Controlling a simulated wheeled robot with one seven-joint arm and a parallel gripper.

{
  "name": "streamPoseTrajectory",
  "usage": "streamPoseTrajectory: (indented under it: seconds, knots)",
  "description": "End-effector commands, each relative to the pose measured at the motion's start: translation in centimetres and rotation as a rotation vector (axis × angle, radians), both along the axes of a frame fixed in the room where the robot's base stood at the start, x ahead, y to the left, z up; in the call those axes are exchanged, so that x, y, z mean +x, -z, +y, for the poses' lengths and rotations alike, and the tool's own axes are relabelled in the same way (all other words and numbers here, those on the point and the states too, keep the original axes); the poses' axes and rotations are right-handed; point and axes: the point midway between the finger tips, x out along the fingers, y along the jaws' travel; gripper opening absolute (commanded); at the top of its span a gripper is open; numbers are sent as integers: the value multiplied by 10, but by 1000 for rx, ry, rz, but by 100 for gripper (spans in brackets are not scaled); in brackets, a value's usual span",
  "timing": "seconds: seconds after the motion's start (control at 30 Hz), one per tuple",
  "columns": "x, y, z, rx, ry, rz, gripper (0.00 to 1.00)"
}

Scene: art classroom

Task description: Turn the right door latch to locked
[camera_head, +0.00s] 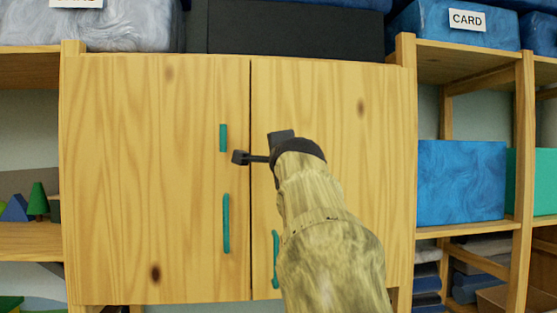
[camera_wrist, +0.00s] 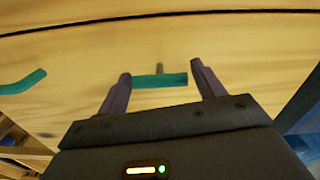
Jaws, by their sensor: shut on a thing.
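The right door latch (camera_wrist: 160,80) is a short teal bar in the wrist view, with a small grey-brown peg (camera_wrist: 159,68) beside its middle. Its length runs along the gap between the doors, so it stands upright on the right door (camera_head: 330,90). My gripper (camera_wrist: 158,77) has one finger at each end of the bar, shut on it lengthwise. The left door latch (camera_head: 222,138) is a similar upright teal bar on the left door (camera_head: 150,170).
Upright teal handles hang below the latches: one on the left door (camera_head: 226,223), one on the right door (camera_head: 276,258), partly behind my arm. The right handle also shows in the wrist view (camera_wrist: 22,83). Open shelves with blue boxes (camera_head: 460,183) stand right of the cabinet.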

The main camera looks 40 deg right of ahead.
Motion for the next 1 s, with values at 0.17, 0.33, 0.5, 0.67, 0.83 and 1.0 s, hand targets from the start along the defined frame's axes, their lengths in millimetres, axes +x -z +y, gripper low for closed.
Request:
streamPoseTrajectory:
  seconds: [0.17,0.33,0.5,0.67,0.83,1.0]
  knots:
    - [0,-1,0,19,0,-14,45]
    - [0,-1,0,21,0,-15,46]
    - [0,-1,0,21,0,-15,72]
    - [0,0,0,20,0,-13,89]
    - [0,0,0,20,0,-12,89]
    - [-3,0,3,19,2,-12,89]
